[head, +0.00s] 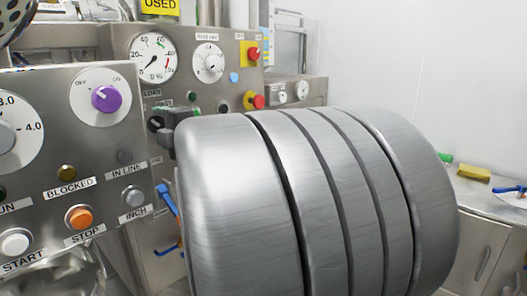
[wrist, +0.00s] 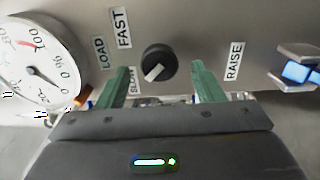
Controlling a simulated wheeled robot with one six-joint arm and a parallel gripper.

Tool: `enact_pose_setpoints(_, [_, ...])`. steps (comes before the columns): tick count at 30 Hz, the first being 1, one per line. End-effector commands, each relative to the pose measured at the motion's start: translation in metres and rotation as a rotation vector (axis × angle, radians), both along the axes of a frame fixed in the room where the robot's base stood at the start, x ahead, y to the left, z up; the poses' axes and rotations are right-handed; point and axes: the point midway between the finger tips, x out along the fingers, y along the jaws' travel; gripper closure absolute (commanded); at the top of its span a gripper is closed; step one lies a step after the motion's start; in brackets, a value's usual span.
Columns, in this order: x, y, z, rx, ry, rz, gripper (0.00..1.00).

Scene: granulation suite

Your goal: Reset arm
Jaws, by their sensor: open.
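My gripper (wrist: 164,82) is open, with a green finger on each side in the wrist view. A black selector knob (wrist: 158,60) with a white pointer mark shows beyond the fingertips, between them in the picture. The pointer slants to the lower left, toward the SLOW label (wrist: 133,80). I see no contact between the fingers and the knob. In the head view my large grey arm link covers the middle and hides most of the gripper; the black knob (head: 155,123) shows just left of it.
A control panel (head: 65,150) with a purple knob (head: 105,97) and several buttons stands close at left. A bench (head: 487,195) with a yellow block (head: 474,173) is at right.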

Motion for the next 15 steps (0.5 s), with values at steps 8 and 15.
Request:
enact_pose_setpoints(8, [-0.035, -0.041, 0.003, 0.000, -0.001, -0.005, 0.39])
enact_pose_setpoints(15, [-0.059, -0.068, 0.002, -0.001, 0.001, -0.005, 0.39])
